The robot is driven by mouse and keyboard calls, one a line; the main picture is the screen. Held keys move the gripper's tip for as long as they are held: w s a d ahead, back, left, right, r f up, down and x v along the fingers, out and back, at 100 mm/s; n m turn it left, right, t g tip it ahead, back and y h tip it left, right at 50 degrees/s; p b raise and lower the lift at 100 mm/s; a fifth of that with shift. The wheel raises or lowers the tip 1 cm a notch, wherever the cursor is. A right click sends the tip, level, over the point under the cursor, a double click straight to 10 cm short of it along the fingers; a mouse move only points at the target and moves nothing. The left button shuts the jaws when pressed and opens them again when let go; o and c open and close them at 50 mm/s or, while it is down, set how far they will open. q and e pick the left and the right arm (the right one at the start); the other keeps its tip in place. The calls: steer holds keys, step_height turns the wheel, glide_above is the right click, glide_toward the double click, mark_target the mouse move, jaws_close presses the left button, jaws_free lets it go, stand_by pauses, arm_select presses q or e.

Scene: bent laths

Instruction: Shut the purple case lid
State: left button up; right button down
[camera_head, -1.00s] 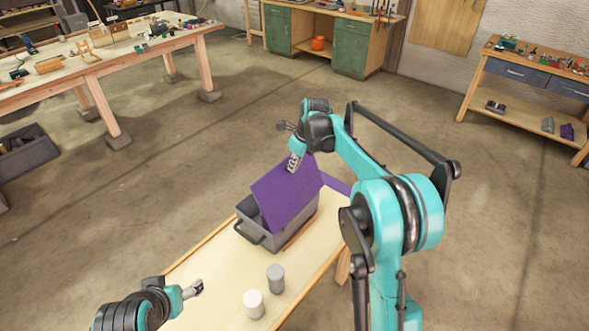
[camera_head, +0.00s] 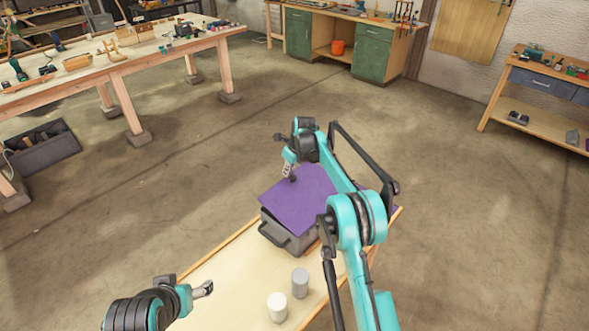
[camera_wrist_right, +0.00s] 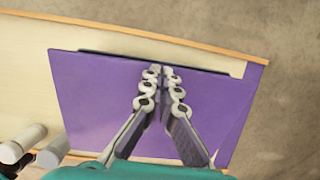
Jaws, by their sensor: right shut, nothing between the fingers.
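The purple lid (camera_head: 296,200) lies at a low slant over the grey case (camera_head: 272,231) on the light wooden table. A dark gap shows between the lid and the case's front rim. The lid fills much of the right wrist view (camera_wrist_right: 95,100). My right gripper (camera_head: 289,174) is shut and empty at the lid's far left edge. In the right wrist view its fingertips (camera_wrist_right: 161,73) are over the lid near one edge; I cannot tell whether they touch. My left gripper (camera_head: 204,289) is low at the left, away from the case; its fingers are too small to judge.
A white cylinder (camera_head: 277,307) and a grey cylinder (camera_head: 300,282) stand on the table (camera_head: 225,278) in front of the case. A purple strip shows beside the lid at the right in the right wrist view (camera_wrist_right: 246,108). Workbenches stand farther back.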

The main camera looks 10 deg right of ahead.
mark_target(285, 178)
steer(key=shift+b+x, duration=0.5)
steer(key=shift+x, duration=2)
steer(key=shift+a, duration=0.2)
steer(key=shift+r, duration=0.1)
